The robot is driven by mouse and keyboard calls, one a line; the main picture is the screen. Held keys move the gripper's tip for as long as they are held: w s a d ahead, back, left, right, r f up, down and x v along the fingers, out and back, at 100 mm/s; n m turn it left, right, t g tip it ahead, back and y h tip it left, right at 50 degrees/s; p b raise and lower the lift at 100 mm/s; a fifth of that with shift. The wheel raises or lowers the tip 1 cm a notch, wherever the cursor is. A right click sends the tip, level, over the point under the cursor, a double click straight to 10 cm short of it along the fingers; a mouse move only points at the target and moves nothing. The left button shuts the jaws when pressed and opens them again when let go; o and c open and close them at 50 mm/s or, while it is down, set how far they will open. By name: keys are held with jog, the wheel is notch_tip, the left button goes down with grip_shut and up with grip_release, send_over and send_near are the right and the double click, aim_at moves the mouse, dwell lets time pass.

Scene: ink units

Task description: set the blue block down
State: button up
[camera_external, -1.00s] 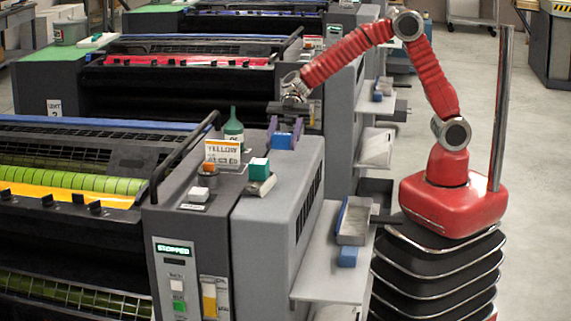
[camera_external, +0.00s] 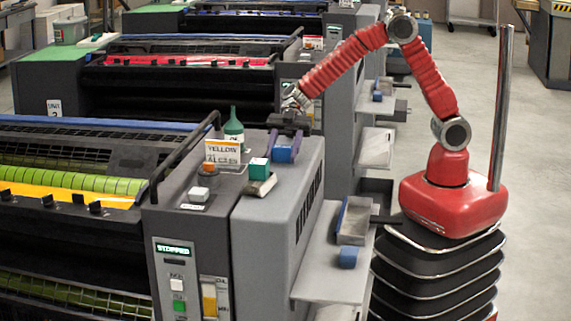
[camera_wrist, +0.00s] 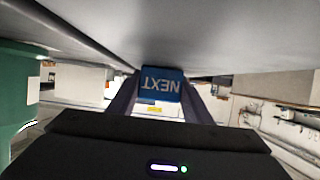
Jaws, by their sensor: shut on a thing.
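The blue block (camera_external: 283,154) is between the purple-grey fingers of my gripper (camera_external: 284,146), at the top of the grey press cabinet. In the wrist view the blue block (camera_wrist: 161,84) carries the upside-down word NEXT, and the fingers of my gripper (camera_wrist: 160,97) are shut on its two sides. The block is at or just above the cabinet top (camera_external: 276,200); I cannot tell whether it touches.
A teal block on a pale base (camera_external: 260,169) stands just left of the blue block. Another blue block (camera_external: 348,257) and a grey tray (camera_external: 354,222) are on the side shelf.

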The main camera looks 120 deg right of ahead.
jog(key=o, duration=1.1)
jog(key=shift+c, duration=0.2)
jog(key=shift+r, duration=0.1)
jog(key=v, duration=1.2)
